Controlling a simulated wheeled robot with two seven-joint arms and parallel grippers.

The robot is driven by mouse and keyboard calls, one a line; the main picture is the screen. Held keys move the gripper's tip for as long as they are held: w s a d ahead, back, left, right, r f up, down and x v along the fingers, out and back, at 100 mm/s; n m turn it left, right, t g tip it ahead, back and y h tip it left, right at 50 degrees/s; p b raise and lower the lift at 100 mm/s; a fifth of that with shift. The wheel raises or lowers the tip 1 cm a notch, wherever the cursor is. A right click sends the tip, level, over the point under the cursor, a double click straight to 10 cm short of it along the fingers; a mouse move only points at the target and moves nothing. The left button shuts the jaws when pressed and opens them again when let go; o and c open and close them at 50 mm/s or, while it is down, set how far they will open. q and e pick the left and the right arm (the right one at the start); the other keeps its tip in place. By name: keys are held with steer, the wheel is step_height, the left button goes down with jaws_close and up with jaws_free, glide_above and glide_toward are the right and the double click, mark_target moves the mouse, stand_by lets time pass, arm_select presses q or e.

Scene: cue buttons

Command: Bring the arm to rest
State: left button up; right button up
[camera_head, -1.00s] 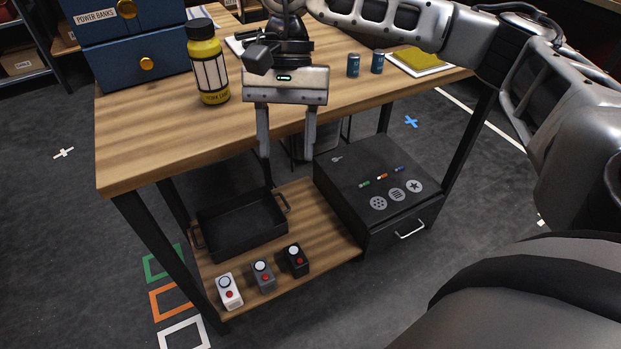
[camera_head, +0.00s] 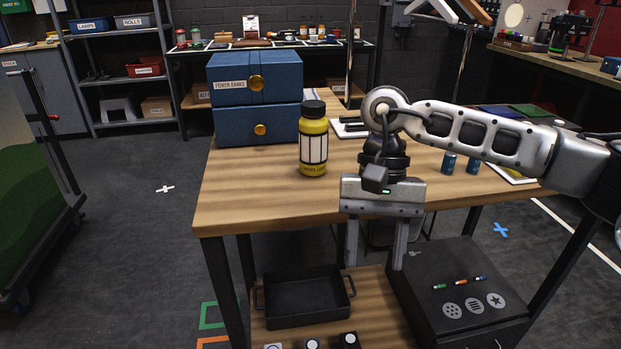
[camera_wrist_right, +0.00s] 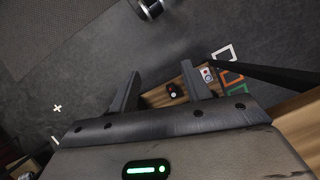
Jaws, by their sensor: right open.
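My right arm reaches in from the right in the head view. Its gripper (camera_head: 376,255) hangs fingers down in front of the table's near edge, open and empty. In the right wrist view the two fingers (camera_wrist_right: 158,92) stand apart, with floor and part of the lower shelf beyond them. The wooden table (camera_head: 240,205) has a lower shelf (camera_head: 373,305) beneath it. Cue buttons (camera_head: 348,341) are cut off at the bottom of the head view; some show in the right wrist view (camera_wrist_right: 207,73). My left gripper is not in view.
A yellow bottle (camera_head: 313,145) and blue drawer boxes (camera_head: 258,122) stand on the table, left of the arm. Small blue cans (camera_head: 448,163) stand behind the forearm. A black tray (camera_head: 305,302) and a black drawer cabinet (camera_head: 450,270) are below. Open floor lies at left.

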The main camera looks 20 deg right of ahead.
steer(key=s+a+m+g+y+p, duration=0.1)
steer(key=s+a+m+g+y, duration=0.2)
steer(key=a, duration=0.6)
steer(key=s+a+m+y, duration=0.2)
steer(key=s+a+y, duration=0.2)
steer(key=a+y, duration=0.3)
steer(key=a+r+m+t+y+p, duration=0.2)
steer(key=a+r+m+t+y, duration=0.2)
steer(key=a+r+m+y, duration=0.65)
steer(key=w+d+f+m+t+h+p, duration=0.1)
steer(key=w+d+f+m+t+h, duration=0.4)
steer(key=m+t, duration=0.9)
steer(key=w+d+f+m+t+h, duration=0.3)
steer(key=d+f+m+t+h, duration=0.3)
steer(key=m, duration=1.6)
steer(key=s+d+f+m+g+h, duration=0.3)
steer(key=s+d+f+m+h, duration=0.1)
steer(key=f+m, duration=0.3)
steer(key=s+d+f+m+g+h+p, duration=0.1)
steer(key=s+d+f+m+g+h, duration=0.2)
steer(key=f, duration=0.7)
steer(key=s+d+m+h, duration=0.1)
steer(key=s+d+m, duration=0.1)
steer(key=s+m, duration=0.1)
steer(key=shift+s+d+f+m, duration=0.2)
steer(key=shift+d+f+m, duration=0.05)
steer(key=shift+m, duration=0.2)
